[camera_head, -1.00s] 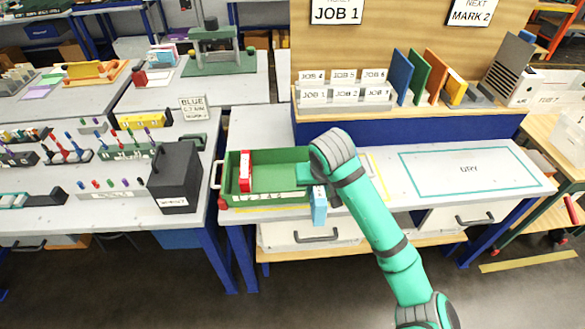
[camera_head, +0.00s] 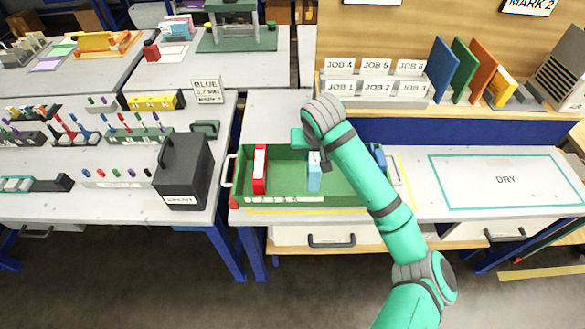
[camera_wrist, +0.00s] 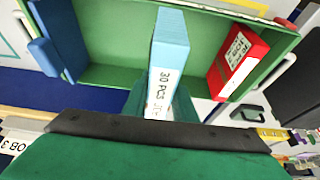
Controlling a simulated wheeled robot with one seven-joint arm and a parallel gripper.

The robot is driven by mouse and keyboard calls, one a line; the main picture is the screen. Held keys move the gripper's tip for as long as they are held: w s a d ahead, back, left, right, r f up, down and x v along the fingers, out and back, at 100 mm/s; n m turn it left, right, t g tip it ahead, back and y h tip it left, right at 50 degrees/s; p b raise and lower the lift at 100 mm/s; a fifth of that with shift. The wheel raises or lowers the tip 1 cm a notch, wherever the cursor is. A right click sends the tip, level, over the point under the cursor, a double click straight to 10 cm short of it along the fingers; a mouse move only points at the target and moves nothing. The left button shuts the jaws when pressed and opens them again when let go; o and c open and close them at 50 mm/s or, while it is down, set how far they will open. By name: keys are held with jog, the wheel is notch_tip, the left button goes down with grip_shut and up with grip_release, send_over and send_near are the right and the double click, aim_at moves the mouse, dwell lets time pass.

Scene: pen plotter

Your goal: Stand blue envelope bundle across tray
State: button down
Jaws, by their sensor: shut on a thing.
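The light blue envelope bundle (camera_head: 314,176) is upright within the outline of the green tray (camera_head: 290,200), near its middle. It also shows in the wrist view (camera_wrist: 171,42), with a white "30 PCS" label facing the camera. My gripper (camera_wrist: 161,106) is shut on this bundle, with a green finger on each side. In the head view my arm hides part of the gripper and the tray's right part. I cannot tell whether the bundle's lower edge touches the tray floor. A red bundle (camera_head: 259,170) with a white label stands across the tray's left part.
A darker blue piece (camera_wrist: 56,38) is at the tray's other end, partly hidden by my arm in the head view. A black box (camera_head: 183,172) stands left of the tray. The DRY area (camera_head: 505,180) at right is clear. The job rack (camera_head: 375,85) stands behind.

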jog(key=shift+w+a+f, duration=0.5)
jog(key=shift+a+f, duration=0.6)
jog(key=shift+f, duration=0.55)
jog(key=shift+w+a+f, duration=0.45)
jog(key=shift+a+f, duration=0.6)
jog(key=shift+f, duration=0.6)
jog(key=shift+w+a+f, duration=0.5)
jog(key=shift+a+f, duration=0.6)
jog(key=shift+f, duration=0.55)
jog(key=shift+f, duration=0.1)
jog(key=c, duration=1.4)
grip_release()
jog(key=shift+c, duration=0.2)
jog(key=v, duration=1.2)
